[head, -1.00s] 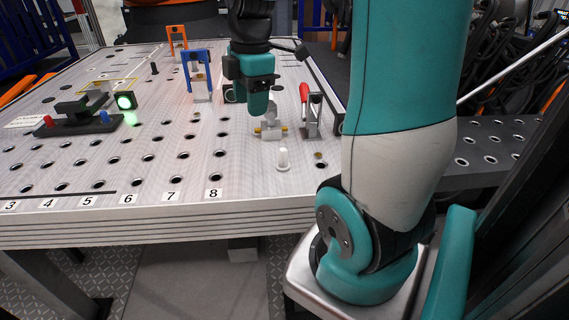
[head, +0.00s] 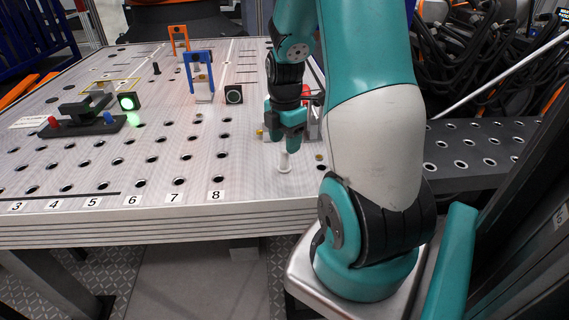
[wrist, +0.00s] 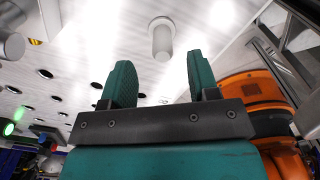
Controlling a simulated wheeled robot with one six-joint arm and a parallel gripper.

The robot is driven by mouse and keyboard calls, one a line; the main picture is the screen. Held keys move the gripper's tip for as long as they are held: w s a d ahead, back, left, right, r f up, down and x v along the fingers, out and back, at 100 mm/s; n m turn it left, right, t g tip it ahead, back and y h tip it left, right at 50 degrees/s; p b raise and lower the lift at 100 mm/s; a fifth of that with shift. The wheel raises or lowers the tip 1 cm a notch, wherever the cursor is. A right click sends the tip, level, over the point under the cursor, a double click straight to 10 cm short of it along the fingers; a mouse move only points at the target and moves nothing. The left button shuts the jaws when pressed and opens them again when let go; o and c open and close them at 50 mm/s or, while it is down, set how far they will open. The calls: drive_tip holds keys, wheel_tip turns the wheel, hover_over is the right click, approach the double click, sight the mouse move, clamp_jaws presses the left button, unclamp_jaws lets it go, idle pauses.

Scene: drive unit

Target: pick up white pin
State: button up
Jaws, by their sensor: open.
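The white pin (head: 284,163) stands upright on the perforated table near its front edge, right of the number 8 label. In the wrist view the white pin (wrist: 162,40) shows beyond the fingertips, between the lines of the two fingers. My gripper (head: 291,143) points down just above and behind the pin in the head view. In the wrist view my gripper (wrist: 155,78) is open, with two teal fingers apart and nothing between them.
A blue arch (head: 199,75), a round dark button box (head: 234,94) and a green-lit block (head: 128,102) stand farther left.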

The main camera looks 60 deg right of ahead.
sight(284, 152)
drive_tip(key=f, duration=0.1)
drive_tip(key=f+p, duration=0.1)
drive_tip(key=f, duration=0.2)
drive_tip(key=shift+a, duration=0.25)
drive_tip(key=shift+f, duration=0.65)
clamp_jaws()
drive_tip(key=shift+r, duration=0.1)
